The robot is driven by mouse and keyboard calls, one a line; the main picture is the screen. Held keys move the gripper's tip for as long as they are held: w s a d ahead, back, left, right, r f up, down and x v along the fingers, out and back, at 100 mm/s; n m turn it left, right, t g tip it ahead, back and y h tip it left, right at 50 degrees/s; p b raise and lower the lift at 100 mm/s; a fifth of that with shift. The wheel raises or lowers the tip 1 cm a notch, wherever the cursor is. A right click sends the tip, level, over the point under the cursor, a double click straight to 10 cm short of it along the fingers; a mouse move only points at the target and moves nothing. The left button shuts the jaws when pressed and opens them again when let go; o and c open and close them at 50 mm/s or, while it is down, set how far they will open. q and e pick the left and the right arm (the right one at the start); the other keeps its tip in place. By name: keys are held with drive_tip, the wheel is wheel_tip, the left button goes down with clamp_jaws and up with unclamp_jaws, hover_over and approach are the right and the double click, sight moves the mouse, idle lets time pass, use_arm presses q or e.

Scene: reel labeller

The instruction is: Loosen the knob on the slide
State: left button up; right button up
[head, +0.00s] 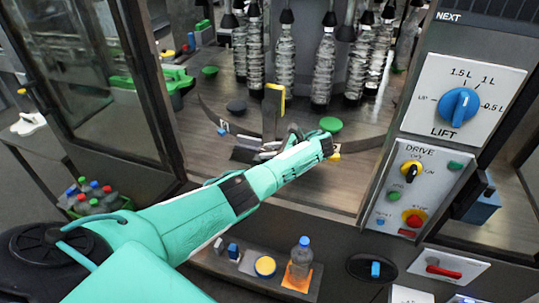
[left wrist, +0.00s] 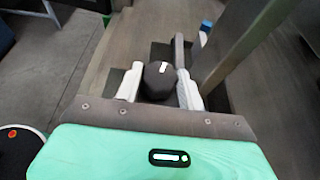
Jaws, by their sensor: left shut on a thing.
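My left arm reaches from the lower left into the machine, and my left gripper (head: 286,141) is low over its deck, partly hidden by my own wrist. In the left wrist view, the two pale fingers of the gripper (left wrist: 159,85) stand on either side of a black knob (left wrist: 158,80) with a white mark on top. They are shut on it. The slide under the knob is mostly hidden; a dark and grey metal part shows beside the fingers. My right gripper is in neither view.
Several clear bottles (head: 324,65) hang behind the gripper. A green disc (head: 331,124) lies just right of my wrist. The control panel with the blue LIFT dial (head: 458,107) stands at the right. A small bottle (head: 301,257) stands on the front ledge.

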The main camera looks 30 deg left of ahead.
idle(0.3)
use_arm(q)
drive_tip(key=o, duration=1)
drive_tip(key=shift+a, duration=0.1)
drive_tip(key=shift+s+r, duration=0.1)
drive_tip(key=shift+s, duration=0.05)
drive_tip(key=shift+w+r, duration=0.1)
drive_tip(key=shift+w, duration=0.1)
